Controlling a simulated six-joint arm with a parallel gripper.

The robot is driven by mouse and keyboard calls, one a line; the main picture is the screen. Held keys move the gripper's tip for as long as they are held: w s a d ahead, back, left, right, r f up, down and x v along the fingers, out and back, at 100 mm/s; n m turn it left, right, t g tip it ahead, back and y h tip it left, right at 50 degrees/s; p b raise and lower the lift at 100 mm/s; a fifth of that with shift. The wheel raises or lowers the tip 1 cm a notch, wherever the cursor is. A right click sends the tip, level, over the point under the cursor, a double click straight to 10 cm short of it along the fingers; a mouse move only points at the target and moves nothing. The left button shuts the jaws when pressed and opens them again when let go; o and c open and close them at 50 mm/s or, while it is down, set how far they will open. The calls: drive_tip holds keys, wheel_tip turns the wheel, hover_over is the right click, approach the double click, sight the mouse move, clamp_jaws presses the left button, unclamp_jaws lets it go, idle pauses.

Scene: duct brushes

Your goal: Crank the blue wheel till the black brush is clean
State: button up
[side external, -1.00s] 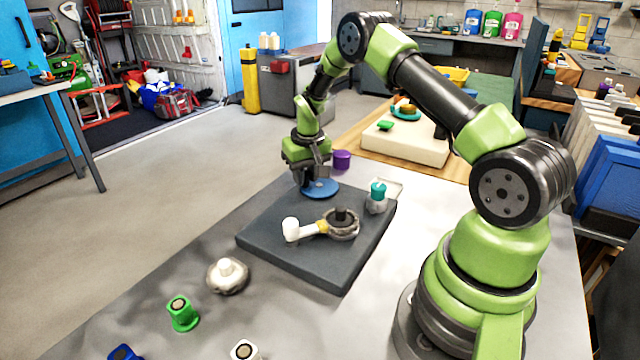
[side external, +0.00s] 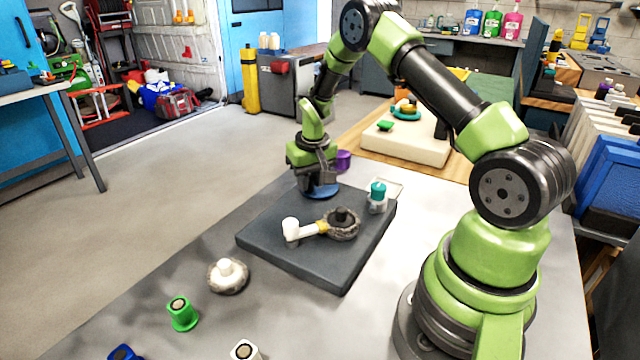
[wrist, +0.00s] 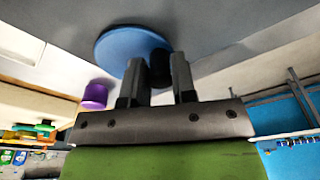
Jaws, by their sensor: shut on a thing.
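The blue wheel (side external: 327,192) lies flat at the far end of a dark grey board, partly hidden by my gripper (side external: 313,186). In the wrist view the blue wheel (wrist: 122,46) shows its disc beside a dark upright handle (wrist: 160,66). My gripper (wrist: 157,72) is shut on this handle, with a finger on each side. The black brush (side external: 342,220) is a round piece with a black knob and a grey, fuzzy-looking rim. It sits on the board nearer the camera, apart from my gripper. How dirty its bristles are is hard to tell.
A white elbow piece (side external: 291,230) with a yellow fitting points at the brush. A teal-topped piece (side external: 377,195) stands at the board's right edge, a purple cup (side external: 343,160) behind the wheel. A white-knobbed brush (side external: 228,275) and green holder (side external: 181,313) stand in front.

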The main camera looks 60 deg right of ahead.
sight(325, 191)
drive_tip(key=shift+s+a, duration=0.1)
drive_tip(key=shift+s, duration=0.45)
drive_tip(key=shift+s+d, duration=0.3)
drive_tip(key=shift+s, duration=0.3)
drive_tip(key=shift+d, duration=0.1)
drive_tip(key=shift+s+d, duration=0.4)
drive_tip(key=shift+s, duration=0.05)
drive_tip(key=shift+r, duration=0.1)
drive_tip(key=shift+d, duration=0.1)
